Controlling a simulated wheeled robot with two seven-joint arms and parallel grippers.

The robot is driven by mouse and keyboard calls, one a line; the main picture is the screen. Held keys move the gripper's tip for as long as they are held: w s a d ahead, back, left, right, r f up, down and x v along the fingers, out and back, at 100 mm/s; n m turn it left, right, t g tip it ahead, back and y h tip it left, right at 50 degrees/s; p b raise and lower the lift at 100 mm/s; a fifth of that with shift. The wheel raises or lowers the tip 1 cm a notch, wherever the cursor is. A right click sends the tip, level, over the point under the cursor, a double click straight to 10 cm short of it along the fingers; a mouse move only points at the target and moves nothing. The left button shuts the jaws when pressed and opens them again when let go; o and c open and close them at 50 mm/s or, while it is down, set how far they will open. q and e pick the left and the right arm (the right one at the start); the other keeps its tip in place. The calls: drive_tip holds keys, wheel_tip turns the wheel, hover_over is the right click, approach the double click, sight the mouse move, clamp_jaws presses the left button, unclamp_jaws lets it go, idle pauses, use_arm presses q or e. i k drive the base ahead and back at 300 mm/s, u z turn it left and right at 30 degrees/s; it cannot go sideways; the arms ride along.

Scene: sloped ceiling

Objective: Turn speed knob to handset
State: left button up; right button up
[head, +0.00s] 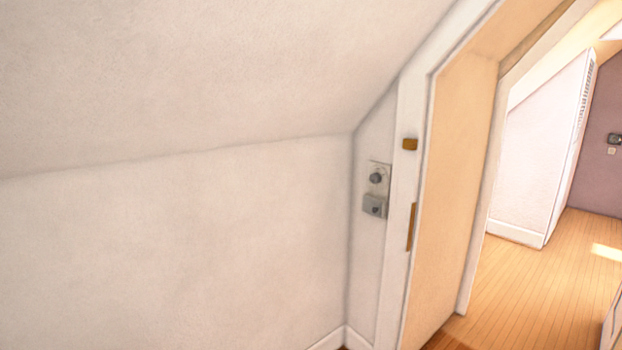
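A small grey wall panel with a round dark knob (376,178) is on the narrow wall just left of the door frame. Directly below it is a second grey box (374,206) with a small dark round part. Any markings on them are too small to read, so I cannot tell which is the speed knob or how it is set. Neither of my grippers is in view.
A sloped ceiling (200,70) comes down over a plain wall (180,250) on the left. The doorway's frame (408,110) has brass-coloured fittings. Beyond it is open wooden floor (530,285), with another device (614,139) on the far purple wall.

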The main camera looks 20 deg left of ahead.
sight(374, 178)
drive_tip(key=z, duration=0.35)
drive_tip(key=i, duration=2.25)
drive_tip(key=u, duration=0.55)
